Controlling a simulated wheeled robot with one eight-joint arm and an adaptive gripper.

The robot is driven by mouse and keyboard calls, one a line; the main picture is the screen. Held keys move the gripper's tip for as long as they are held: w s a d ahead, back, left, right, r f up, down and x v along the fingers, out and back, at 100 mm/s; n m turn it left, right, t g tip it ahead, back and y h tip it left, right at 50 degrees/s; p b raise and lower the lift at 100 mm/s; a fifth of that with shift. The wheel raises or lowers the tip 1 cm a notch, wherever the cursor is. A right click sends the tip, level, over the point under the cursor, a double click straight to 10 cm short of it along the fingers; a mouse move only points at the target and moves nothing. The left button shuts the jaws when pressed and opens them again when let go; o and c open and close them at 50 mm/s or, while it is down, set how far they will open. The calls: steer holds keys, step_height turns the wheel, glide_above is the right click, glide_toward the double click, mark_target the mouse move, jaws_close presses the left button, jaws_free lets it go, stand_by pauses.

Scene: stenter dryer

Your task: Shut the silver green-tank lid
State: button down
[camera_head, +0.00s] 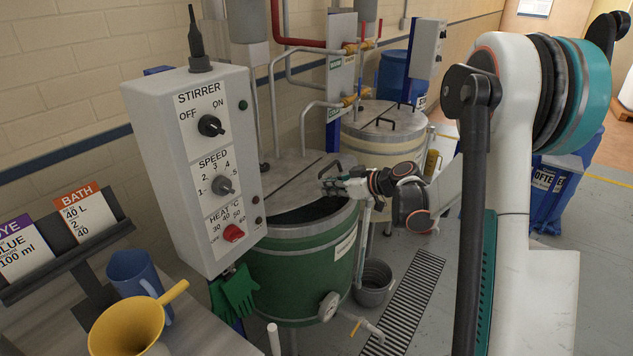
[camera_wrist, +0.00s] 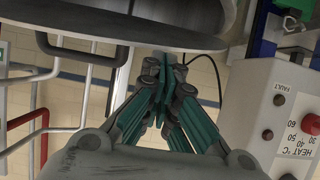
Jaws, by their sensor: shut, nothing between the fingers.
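The green tank (camera_head: 300,268) stands in the middle of the head view. Its silver lid (camera_head: 292,187) is partly open: a dark gap (camera_head: 300,213) shows along the tank's front rim, below the lid's front edge. A dark bar handle (camera_head: 331,168) sits on the lid's right side. My gripper (camera_head: 328,187) is shut and empty at the lid's right front, close to the handle. In the wrist view, the fingers (camera_wrist: 168,68) point at the grey lid edge (camera_wrist: 130,42), with the handle (camera_wrist: 82,58) to their left. Whether they touch the lid is unclear.
A stirrer control box (camera_head: 205,165) stands to the left of the tank. A cream tank (camera_head: 385,135) with its own lid is behind, beside pipes and valves. A grey bucket (camera_head: 374,283) and floor grate (camera_head: 405,305) lie right of the green tank. A yellow funnel (camera_head: 127,325) is at front left.

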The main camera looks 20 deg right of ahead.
steer(key=shift+s+d+f+b, duration=0.35)
steer(key=shift+f+b, duration=0.8)
steer(key=shift+f, duration=0.65)
steer(key=shift+s+d+f+b, duration=0.2)
steer(key=shift+s+f+b, duration=0.2)
steer(key=shift+f+b, duration=1.1)
steer(key=shift+s+d+f+b, duration=0.35)
steer(key=shift+f+b, duration=0.45)
steer(key=shift+f, duration=1.3)
steer(key=shift+r, duration=0.1)
